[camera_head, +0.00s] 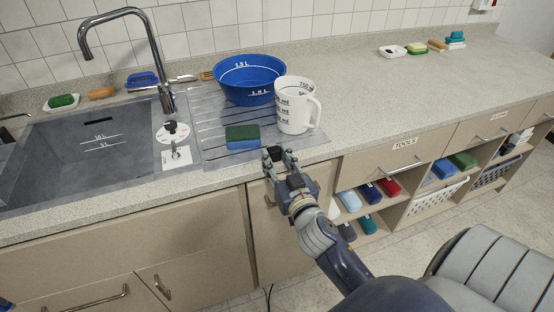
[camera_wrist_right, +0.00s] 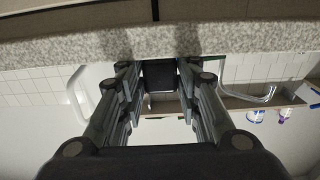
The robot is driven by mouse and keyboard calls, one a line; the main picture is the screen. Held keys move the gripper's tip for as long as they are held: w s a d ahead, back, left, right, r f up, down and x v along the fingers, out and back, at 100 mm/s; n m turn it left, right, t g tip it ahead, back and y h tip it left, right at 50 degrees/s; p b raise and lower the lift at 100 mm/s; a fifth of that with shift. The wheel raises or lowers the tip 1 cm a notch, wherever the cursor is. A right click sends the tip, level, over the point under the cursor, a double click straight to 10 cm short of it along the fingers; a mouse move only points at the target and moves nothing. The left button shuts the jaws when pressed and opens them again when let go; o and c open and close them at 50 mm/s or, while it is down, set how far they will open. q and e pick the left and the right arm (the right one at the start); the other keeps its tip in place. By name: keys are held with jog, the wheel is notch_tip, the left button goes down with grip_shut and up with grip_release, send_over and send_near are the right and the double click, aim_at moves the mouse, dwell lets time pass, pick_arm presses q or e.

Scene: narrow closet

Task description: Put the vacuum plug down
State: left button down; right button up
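My right gripper (camera_head: 279,158) is at the front edge of the counter, just in front of the sponge and the white jug. Its fingers are closed around a small black block, which looks like the vacuum plug (camera_head: 272,153). In the right wrist view the dark plug (camera_wrist_right: 160,76) sits between the fingertips of the right gripper (camera_wrist_right: 159,92), close to the speckled counter edge. I cannot tell whether the plug touches the counter. A thin black cord (camera_head: 268,294) hangs low by the cabinet; its link to the plug is hidden. My left gripper is not in view.
The counter (camera_head: 365,110) is clear right of the white jug (camera_head: 294,107). A blue bowl (camera_head: 250,80) and a green-blue sponge (camera_head: 242,137) stand on the drainboard beside the sink (camera_head: 85,150). Open shelves with cloths (camera_head: 350,200) and drawers lie below the counter on the right.

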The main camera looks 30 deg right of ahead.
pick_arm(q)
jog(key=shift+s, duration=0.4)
pick_arm(e)
jog(key=shift+o, duration=1.1)
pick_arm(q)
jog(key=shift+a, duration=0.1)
pick_arm(e)
jog(key=shift+r, duration=0.1)
jog(key=shift+r+p, duration=0.3)
jog(key=shift+p, duration=0.05)
pick_arm(q)
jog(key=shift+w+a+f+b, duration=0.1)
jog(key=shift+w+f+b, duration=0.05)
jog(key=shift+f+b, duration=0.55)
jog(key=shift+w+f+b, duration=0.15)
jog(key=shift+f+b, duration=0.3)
jog(key=shift+b, duration=0.35)
pick_arm(e)
jog(key=v, duration=1.2)
jog(key=shift+f, duration=0.1)
